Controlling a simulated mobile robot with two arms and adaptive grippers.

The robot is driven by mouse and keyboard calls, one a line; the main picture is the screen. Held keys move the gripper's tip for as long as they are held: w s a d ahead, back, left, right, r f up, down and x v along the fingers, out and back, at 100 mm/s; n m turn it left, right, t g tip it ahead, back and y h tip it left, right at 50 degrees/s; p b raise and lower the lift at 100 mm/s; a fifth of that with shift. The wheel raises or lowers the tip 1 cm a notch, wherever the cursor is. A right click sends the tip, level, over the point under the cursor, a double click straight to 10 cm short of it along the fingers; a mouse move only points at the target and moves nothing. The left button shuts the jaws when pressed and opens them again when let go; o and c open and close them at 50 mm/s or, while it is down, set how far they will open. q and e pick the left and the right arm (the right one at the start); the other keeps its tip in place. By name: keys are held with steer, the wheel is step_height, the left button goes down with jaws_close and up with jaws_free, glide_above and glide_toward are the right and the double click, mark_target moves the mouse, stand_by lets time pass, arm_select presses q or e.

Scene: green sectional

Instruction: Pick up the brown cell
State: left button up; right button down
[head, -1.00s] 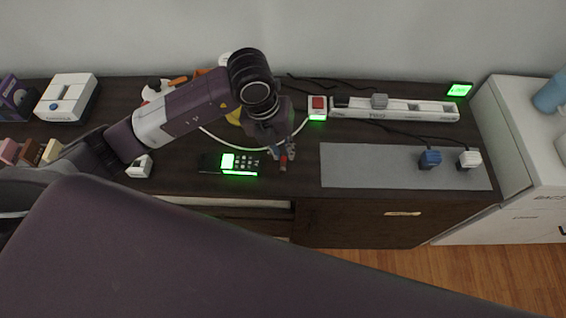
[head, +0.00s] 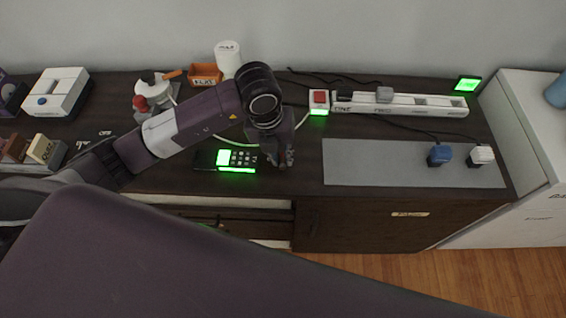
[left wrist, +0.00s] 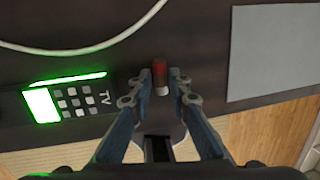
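The cell, a small reddish-brown cylinder with a pale end (left wrist: 182,80), lies on the dark cabinet top in the left wrist view. It shows between the fingertips of my left gripper (left wrist: 168,79). The fingers are apart, with the cell nearer the right finger; I cannot tell whether they touch it. In the head view my left gripper (head: 279,159) points down near the front edge of the cabinet top, and it hides the cell there. My right gripper is not in view.
A remote with a green screen (head: 236,159) lies just left of the gripper, also in the left wrist view (left wrist: 72,100). A grey mat (head: 390,164) lies to the right. A power strip (head: 420,105) and a red-button box (head: 319,101) stand behind. The cabinet's front edge is close.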

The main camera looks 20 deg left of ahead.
mark_target(281, 161)
arm_select(q)
steer(key=shift+r, duration=0.1)
jaws_close()
step_height(281, 161, up, 20)
steer(key=shift+p, duration=0.35)
